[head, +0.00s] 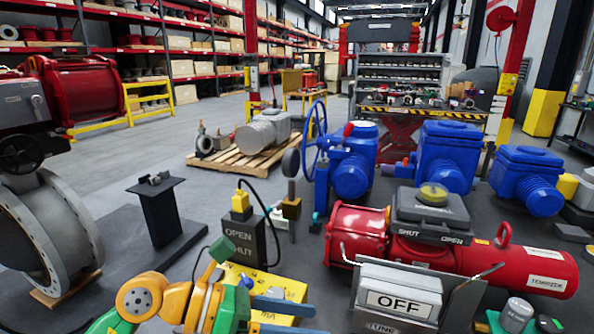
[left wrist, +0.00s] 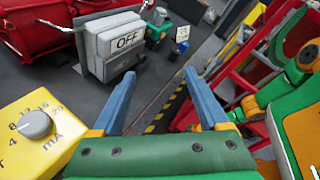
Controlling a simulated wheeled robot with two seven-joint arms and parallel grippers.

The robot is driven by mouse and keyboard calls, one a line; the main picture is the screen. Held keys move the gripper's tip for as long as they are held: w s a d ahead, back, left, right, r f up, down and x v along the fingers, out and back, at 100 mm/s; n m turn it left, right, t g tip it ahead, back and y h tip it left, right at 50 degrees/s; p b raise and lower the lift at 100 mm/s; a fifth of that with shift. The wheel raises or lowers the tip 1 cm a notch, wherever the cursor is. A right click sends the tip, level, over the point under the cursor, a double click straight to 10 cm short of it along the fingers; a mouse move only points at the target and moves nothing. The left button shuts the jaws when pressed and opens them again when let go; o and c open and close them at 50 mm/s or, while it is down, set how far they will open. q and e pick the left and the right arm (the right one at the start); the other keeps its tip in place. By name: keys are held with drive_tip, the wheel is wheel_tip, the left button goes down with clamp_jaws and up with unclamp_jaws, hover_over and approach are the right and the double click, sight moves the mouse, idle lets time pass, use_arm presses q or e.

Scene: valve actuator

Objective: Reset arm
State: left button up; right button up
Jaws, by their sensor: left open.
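My left gripper (head: 285,305) is at the bottom middle of the head view, its blue-grey fingers pointing right, beside a yellow box. In the left wrist view its two fingers (left wrist: 158,100) stand apart with nothing between them. The yellow box (left wrist: 40,125) has a grey dial marked mA and lies left of the fingers. The head view shows the box (head: 262,283) partly hidden behind my arm. A grey OFF block (head: 400,295) stands to the right of the gripper, apart from it; it also shows in the left wrist view (left wrist: 115,45). My right gripper is not in view.
A red actuator (head: 475,262) lies behind the OFF block. A dark OPEN/SHUT box (head: 243,240) with a cable stands behind my left gripper. Blue valve actuators (head: 443,160) stand farther back. A large grey valve (head: 45,230) is at left. Floor between is partly clear.

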use_arm(q)
wheel_tip(320, 180, up, 8)
drive_tip(key=d+n+t+h, duration=0.2)
drive_tip(key=n+t+h, duration=0.1)
drive_tip(key=n+h, duration=0.3)
drive_tip(key=w+a+f+n+t+y, duration=0.1)
drive_tip(key=w+a+n+t+y, duration=0.35)
drive_tip(key=n+t, duration=0.5)
drive_tip(key=w+a+n+t+y, duration=0.3)
drive_tip(key=a+n+t+y, duration=0.3)
drive_tip(key=n, duration=0.7)
drive_tip(key=a+f+n+g+y, duration=0.2)
drive_tip(key=a+f+n+y, duration=0.3)
drive_tip(key=f, duration=0.3)
drive_tip(key=a+f+n+g+y, duration=0.1)
drive_tip(key=a+f+n+y, duration=0.35)
drive_tip(key=f+n, duration=0.25)
drive_tip(key=s+f+n+g, duration=0.6)
drive_tip(key=s+f+g, duration=0.8)
drive_tip(key=s+f, duration=1)
drive_tip(key=f, duration=1.2)
drive_tip(key=s+a+f+m+g, duration=0.1)
drive_tip(key=s+f+g, duration=0.1)
drive_tip(key=s+f, duration=0.8)
drive_tip(key=s, duration=0.2)
drive_tip(key=shift+s+a, duration=0.3)
drive_tip(key=shift+a, duration=0.05)
